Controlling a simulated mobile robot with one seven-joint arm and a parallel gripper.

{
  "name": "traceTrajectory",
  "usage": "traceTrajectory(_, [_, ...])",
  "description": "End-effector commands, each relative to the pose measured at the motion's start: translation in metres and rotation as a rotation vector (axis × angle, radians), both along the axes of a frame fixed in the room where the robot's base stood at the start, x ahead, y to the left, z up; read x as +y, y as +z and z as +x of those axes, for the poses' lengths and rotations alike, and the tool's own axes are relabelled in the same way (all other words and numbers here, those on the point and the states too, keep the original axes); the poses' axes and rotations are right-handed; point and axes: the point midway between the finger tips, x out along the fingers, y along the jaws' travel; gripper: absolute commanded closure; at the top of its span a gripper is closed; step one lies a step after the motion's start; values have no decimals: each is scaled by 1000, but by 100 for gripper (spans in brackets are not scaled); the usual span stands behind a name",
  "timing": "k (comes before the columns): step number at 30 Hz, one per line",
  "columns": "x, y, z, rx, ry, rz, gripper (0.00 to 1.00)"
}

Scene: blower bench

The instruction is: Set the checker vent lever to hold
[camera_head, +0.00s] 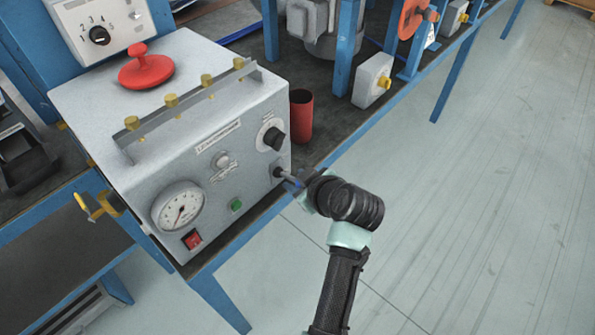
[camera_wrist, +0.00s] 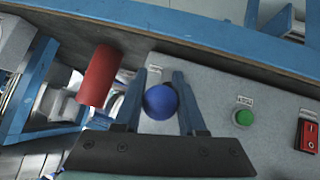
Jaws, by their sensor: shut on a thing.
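The checker is a grey box (camera_head: 221,172) on the bench, with a gauge, knobs and buttons on its front panel. The vent lever is at the panel's lower right; its blue knob (camera_wrist: 161,102) shows in the wrist view between my fingers. My gripper (camera_head: 293,184) is at the lever in the head view, and its two fingers also show in the wrist view (camera_wrist: 160,101), shut on the lever knob. The lever's shaft and position labels are mostly hidden by the knob and fingers.
A red cylinder (camera_head: 301,116) stands just right of the checker, close to my gripper. A black selector knob (camera_head: 273,137) is above the lever. A green button (camera_head: 236,205) and a red switch (camera_head: 192,239) are to the left. Free floor (camera_head: 470,190) lies right.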

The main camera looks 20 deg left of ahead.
Motion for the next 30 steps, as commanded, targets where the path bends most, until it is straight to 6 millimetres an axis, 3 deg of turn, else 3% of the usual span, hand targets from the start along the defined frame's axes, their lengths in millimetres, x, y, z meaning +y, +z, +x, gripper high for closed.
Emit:
traceTrajectory(20, [0,3,1,19,1,-60,100])
traceTrajectory(21, [1,3,1,19,1,-60,53])
traceTrajectory(25, [1,3,1,20,0,-59,30])
traceTrajectory(30, [1,3,0,20,1,-58,30])
